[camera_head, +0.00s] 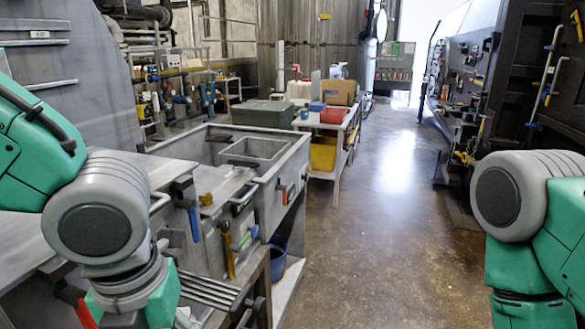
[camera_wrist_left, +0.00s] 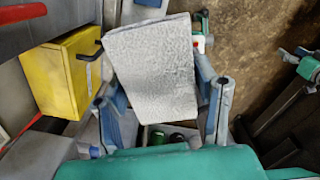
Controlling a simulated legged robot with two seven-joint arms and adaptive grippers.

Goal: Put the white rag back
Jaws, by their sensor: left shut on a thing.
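The white rag (camera_wrist_left: 152,68) is a pale, textured, roughly rectangular piece in the upper middle of the left wrist view. My left gripper (camera_wrist_left: 160,98) is shut on it, with blue-grey fingers at either side and their tips partly hidden by the rag. I cannot make out the rag in the head view.
A yellow box (camera_wrist_left: 62,78) stands left of the rag. A metal workbench with a sink (camera_head: 255,152) and hanging tools is at the left. Beyond it, a table (camera_head: 338,176) holds boxes and a red bin (camera_head: 333,115). The floor (camera_head: 385,215) between the sides is clear.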

